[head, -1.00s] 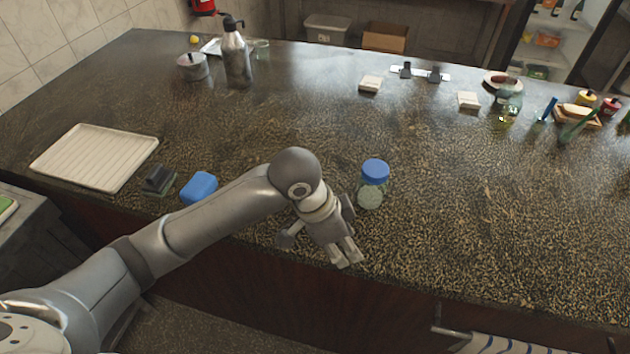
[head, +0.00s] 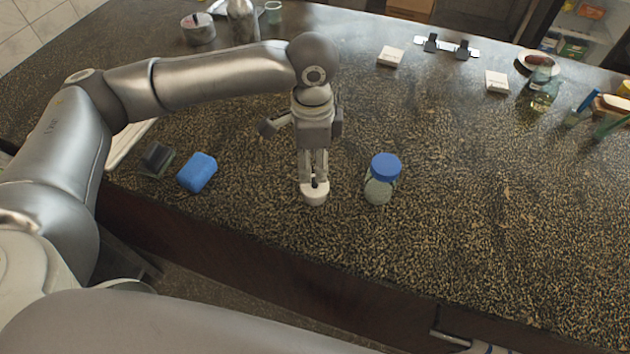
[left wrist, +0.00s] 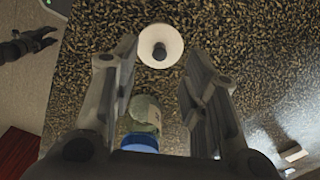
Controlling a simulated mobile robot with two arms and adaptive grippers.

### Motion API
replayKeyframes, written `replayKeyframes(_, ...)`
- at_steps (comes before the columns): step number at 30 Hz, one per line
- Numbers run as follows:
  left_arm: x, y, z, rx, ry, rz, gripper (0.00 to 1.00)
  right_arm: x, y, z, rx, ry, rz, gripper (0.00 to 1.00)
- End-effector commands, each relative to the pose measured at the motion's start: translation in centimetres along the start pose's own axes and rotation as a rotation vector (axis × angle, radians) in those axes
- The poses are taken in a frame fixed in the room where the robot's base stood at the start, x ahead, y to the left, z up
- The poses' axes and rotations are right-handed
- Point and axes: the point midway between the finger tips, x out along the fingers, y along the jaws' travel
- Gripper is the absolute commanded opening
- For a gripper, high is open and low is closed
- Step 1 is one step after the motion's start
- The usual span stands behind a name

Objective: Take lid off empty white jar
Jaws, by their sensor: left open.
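The small white jar (head: 314,197) stands upright on the speckled counter, its lid bearing a dark knob (left wrist: 160,51). My left gripper (head: 315,180) points down at the jar from above. Its fingers hide part of the lid in the head view. In the left wrist view the left gripper (left wrist: 162,60) is open, and the white jar (left wrist: 160,34) shows beyond and between its fingertips. I cannot tell whether the fingers touch the lid. My right gripper (left wrist: 35,43) shows at the upper left of the left wrist view, fingers apart and empty, off the counter.
A glass jar with a blue lid (head: 382,180) stands close right of the white jar. The counter's front edge is near.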

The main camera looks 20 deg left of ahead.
Motion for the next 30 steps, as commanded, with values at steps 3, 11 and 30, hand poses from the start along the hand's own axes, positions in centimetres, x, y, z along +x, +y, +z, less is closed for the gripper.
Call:
replayKeyframes(3, 0.7, 0.0, 0.0, 0.000, -0.001, 0.000, 0.41, -0.3, 0.1, -0.3, 0.000, 0.004, 0.001, 0.40)
replayKeyframes(11, 4.3, 0.1, -0.3, -0.001, -0.002, 0.001, 0.41, -1.8, 0.2, -1.5, 0.000, 0.023, 0.002, 0.40)
replayKeyframes(30, 5.7, 0.1, -0.4, 0.000, 0.002, -0.001, 0.08, -1.8, 0.2, -1.3, -0.001, 0.018, 0.002, 0.40)
